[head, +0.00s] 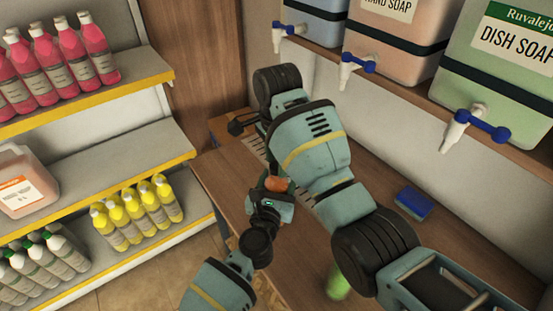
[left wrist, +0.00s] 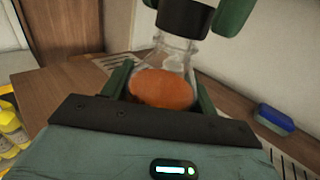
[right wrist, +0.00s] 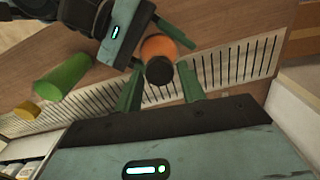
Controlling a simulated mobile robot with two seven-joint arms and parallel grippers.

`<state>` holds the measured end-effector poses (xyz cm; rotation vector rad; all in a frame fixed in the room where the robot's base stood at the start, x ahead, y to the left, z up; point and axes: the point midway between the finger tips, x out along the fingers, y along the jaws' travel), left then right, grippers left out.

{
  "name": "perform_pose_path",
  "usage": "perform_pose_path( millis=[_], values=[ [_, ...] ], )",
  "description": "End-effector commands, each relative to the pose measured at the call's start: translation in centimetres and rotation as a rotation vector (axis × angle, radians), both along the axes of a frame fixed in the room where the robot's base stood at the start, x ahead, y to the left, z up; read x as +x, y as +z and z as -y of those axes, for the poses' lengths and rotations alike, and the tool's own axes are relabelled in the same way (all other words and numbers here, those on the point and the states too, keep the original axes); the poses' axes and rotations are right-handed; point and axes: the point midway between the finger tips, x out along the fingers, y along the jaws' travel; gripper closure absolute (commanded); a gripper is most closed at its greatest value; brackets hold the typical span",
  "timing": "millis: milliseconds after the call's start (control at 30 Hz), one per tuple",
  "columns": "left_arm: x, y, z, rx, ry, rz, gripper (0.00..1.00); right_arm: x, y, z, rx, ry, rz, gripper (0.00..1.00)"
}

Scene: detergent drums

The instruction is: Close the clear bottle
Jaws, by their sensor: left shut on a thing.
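The clear bottle (left wrist: 178,52) has an orange label or content low down and shows in the left wrist view. In the head view only its orange part (head: 277,184) shows. My left gripper (left wrist: 162,74) is shut on its body. A black cap (left wrist: 185,18) sits at the top of the bottle's neck; I cannot tell how tightly. In the right wrist view the cap (right wrist: 160,71) lies between the fingers of my right gripper (right wrist: 160,78), which are apart with gaps on both sides. In the head view my right arm hides most of that gripper.
A blue sponge (head: 413,203) lies near the wall. Drums with taps (head: 470,130) overhang the back; stocked shelves (head: 110,160) stand left.

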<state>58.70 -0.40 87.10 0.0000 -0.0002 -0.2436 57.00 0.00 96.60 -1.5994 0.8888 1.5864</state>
Motion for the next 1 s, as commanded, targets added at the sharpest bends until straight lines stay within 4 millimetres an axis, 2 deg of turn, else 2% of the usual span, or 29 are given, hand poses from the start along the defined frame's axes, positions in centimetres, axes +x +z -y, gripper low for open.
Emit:
perform_pose_path(
  millis=[100,367,467,567,667,867,1000],
  values=[
    [0.0,-0.2,0.0,0.001,0.001,-0.002,1.00,0.0,-0.1,0.0,-0.001,0.001,-0.001,0.49],
    [0.0,-0.2,0.0,0.001,0.001,-0.002,1.00,0.1,-0.1,0.1,-0.003,0.004,0.003,0.51],
    [0.0,-0.2,0.0,0.001,0.000,-0.002,1.00,1.0,-0.1,0.7,-0.022,0.022,0.044,0.51],
    [0.0,-0.2,0.0,0.001,0.000,-0.002,1.00,3.0,0.2,1.9,-0.066,0.069,0.140,0.51],
    [0.0,-0.2,0.0,0.001,0.000,-0.002,1.00,5.9,1.6,2.0,-0.108,0.152,0.297,0.51],
    [0.0,-0.1,0.0,0.001,0.000,-0.002,1.00,12.0,6.3,2.4,-0.275,0.374,0.648,0.51],
    [0.0,-0.1,0.0,0.001,0.000,-0.002,1.00,15.2,10.6,2.2,-0.440,0.550,0.873,0.51]
  ],
)
